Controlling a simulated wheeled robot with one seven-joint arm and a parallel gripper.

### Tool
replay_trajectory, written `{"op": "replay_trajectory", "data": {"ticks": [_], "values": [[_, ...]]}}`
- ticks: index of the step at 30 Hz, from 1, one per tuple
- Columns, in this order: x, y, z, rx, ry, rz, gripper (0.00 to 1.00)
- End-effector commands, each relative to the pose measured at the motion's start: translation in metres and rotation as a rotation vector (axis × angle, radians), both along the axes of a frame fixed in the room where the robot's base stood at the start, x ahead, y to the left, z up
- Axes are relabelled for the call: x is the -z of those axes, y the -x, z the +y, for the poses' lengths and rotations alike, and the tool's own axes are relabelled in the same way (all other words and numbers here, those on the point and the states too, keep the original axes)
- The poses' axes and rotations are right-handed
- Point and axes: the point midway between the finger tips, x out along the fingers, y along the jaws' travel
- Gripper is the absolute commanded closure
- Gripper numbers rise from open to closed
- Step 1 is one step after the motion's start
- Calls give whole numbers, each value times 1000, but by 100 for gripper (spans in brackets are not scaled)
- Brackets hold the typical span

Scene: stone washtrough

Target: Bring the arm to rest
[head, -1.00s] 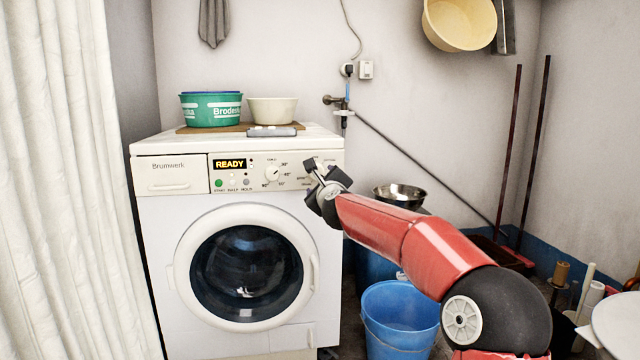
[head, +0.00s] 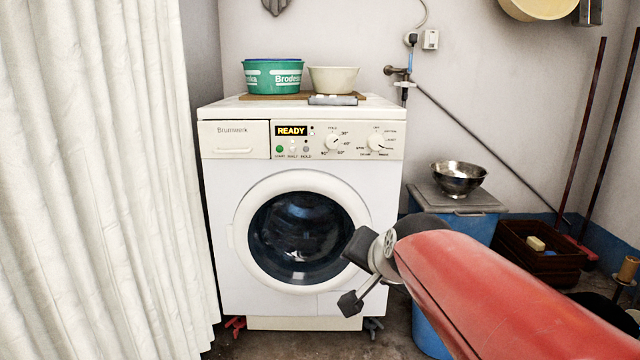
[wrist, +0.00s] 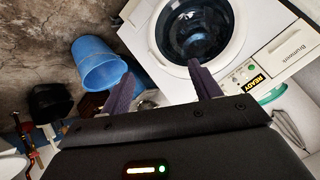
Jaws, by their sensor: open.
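My red arm (head: 500,290) reaches in from the lower right in the head view. My gripper (head: 352,275) hangs in front of the right edge of the washing machine's door, with its two fingers spread and nothing between them. In the wrist view my gripper (wrist: 164,82) also shows its two dark fingers wide apart and empty. The white washing machine (head: 225,215) stands behind it, with its round door (head: 300,235) closed. Its display (head: 291,131) reads READY. I cannot tell whether the gripper touches the machine.
A green tub (head: 273,76), a cream bowl (head: 333,79) and a grey flat item (head: 333,99) sit on top of the machine. A metal bowl (head: 458,178) rests on a lidded blue bin (head: 462,222). A curtain (head: 100,180) hangs at left.

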Motion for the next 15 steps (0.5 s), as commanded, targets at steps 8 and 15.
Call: {"op": "replay_trajectory", "data": {"ticks": [8, 15], "values": [[66, 137, -51, -219, 336, 214, 37], [88, 204, -76, -362, 458, 334, 37]]}}
